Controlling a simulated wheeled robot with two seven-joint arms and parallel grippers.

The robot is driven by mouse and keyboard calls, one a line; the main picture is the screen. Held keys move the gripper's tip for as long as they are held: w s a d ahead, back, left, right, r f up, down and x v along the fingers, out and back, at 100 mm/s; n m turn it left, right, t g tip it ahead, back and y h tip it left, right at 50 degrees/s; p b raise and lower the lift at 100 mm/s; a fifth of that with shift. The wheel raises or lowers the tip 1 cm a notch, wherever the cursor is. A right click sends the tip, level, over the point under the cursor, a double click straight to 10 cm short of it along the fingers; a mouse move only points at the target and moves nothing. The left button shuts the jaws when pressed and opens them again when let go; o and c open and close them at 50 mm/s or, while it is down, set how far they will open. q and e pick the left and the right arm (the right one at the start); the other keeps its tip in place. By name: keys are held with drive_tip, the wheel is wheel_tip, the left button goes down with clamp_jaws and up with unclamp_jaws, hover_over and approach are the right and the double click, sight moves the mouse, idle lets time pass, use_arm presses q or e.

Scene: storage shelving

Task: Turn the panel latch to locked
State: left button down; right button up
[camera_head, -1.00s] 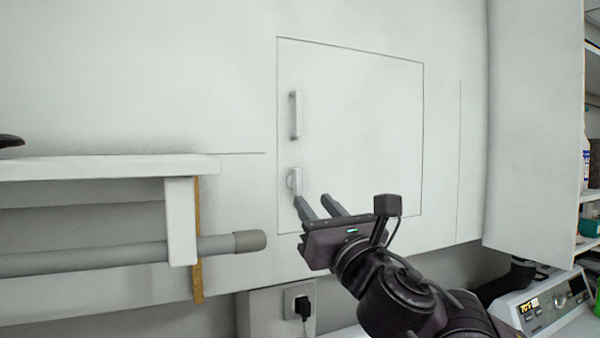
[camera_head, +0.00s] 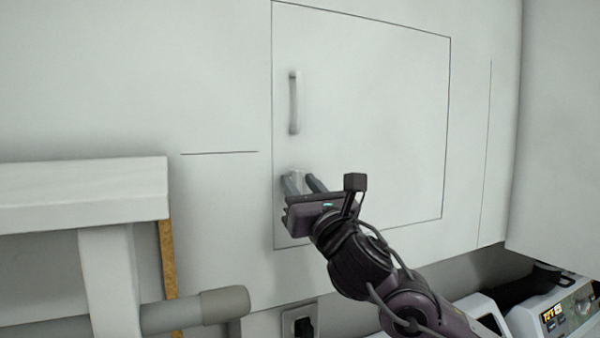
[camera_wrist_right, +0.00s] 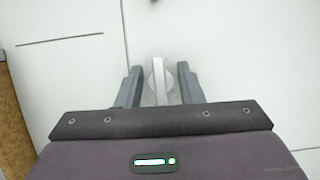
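The square panel (camera_head: 375,120) is set flush in the white wall, with a vertical bar handle (camera_head: 294,102) near its left edge. The panel latch (camera_wrist_right: 158,80) is a light grey knob with an upright grip, low on the panel's left side. In the head view it is mostly hidden behind my right gripper (camera_head: 302,180). My right gripper (camera_wrist_right: 158,84) is open, with one finger on each side of the latch's grip. A gap shows between the grip and each finger in the wrist view. My left gripper is in neither view.
A white shelf edge (camera_head: 85,190) with a post juts out at the left, above a grey pipe (camera_head: 195,310). A wall socket (camera_head: 299,322) is below the panel. An appliance with a display (camera_head: 560,315) stands at the lower right.

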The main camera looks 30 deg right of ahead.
drive_tip(key=shift+w+a+r, duration=0.1)
drive_tip(key=shift+w+r, duration=0.05)
drive_tip(key=shift+w, duration=0.2)
drive_tip(key=shift+s, duration=0.1)
drive_tip(key=shift+c, duration=1.8)
clamp_jaws()
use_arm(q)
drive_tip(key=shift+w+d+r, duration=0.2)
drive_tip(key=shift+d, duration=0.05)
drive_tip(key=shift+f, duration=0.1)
